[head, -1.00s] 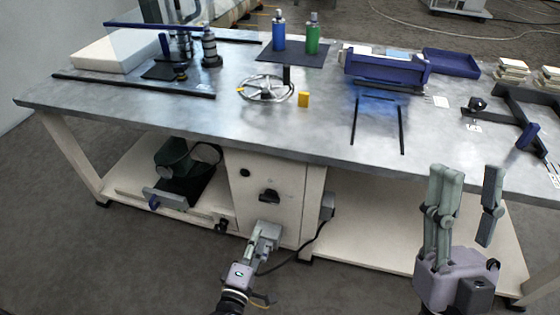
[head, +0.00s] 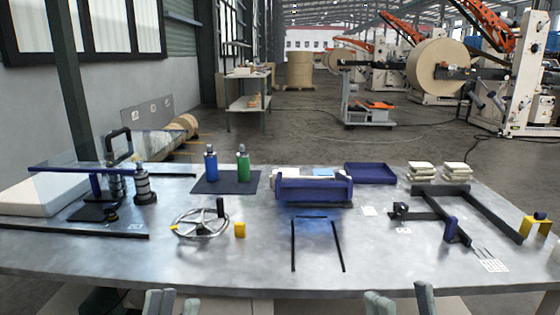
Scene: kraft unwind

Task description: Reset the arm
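In the head view only the grey-green fingertips of my two grippers show, at the bottom edge in front of the metal table (head: 250,270). My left gripper (head: 180,305) is at the lower left, its fingers apart with nothing visible between them. My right gripper (head: 408,303) is right of centre, its fingers apart with a wider gap and nothing visible between them. Both wrists and arms are below the picture. The fingertips overlap the table's front edge in the picture; contact cannot be told.
The front strip of tabletop is mostly clear.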

